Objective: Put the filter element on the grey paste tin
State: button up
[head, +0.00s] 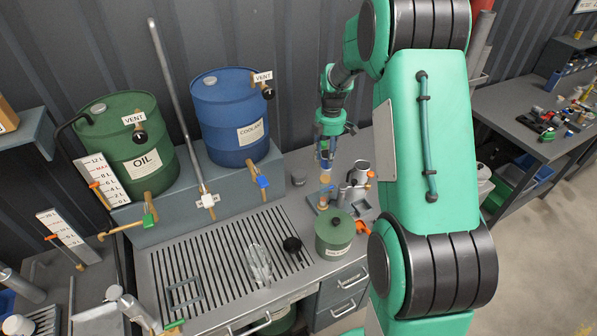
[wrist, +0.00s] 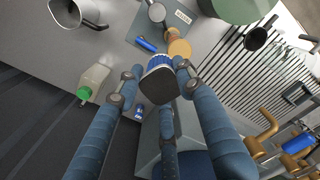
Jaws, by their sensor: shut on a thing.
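My gripper (head: 325,158) is above the back of the workbench, pointing down. In the wrist view, my gripper (wrist: 155,76) is shut on the filter element (wrist: 159,85), which has a dark end cap and a blue-and-white body. The filter element shows only as a small blue patch (head: 325,154) between the fingers in the head view. I cannot pick the tin out in the wrist view.
A green lidded canister (head: 334,236) and a metal jug (head: 360,172) stand on the bench in front and to the right. A green-capped bottle (wrist: 94,80) stands near the gripper. The blue coolant drum (head: 230,115) is on the left. A slatted drain (head: 215,265) fills the front left.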

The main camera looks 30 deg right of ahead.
jog(key=w+a+n+p, duration=0.1)
jog(key=a+n, duration=0.4)
jog(key=a, duration=0.3)
notch_tip(320, 180, down, 11)
jog(key=shift+w+d, duration=0.15)
jog(key=p, duration=0.1)
send_near(298, 172)
dwell(0.8)
jog(key=shift+f+p, duration=0.3)
jog(key=shift+f, duration=1.5)
jog(key=shift+f, duration=0.1)
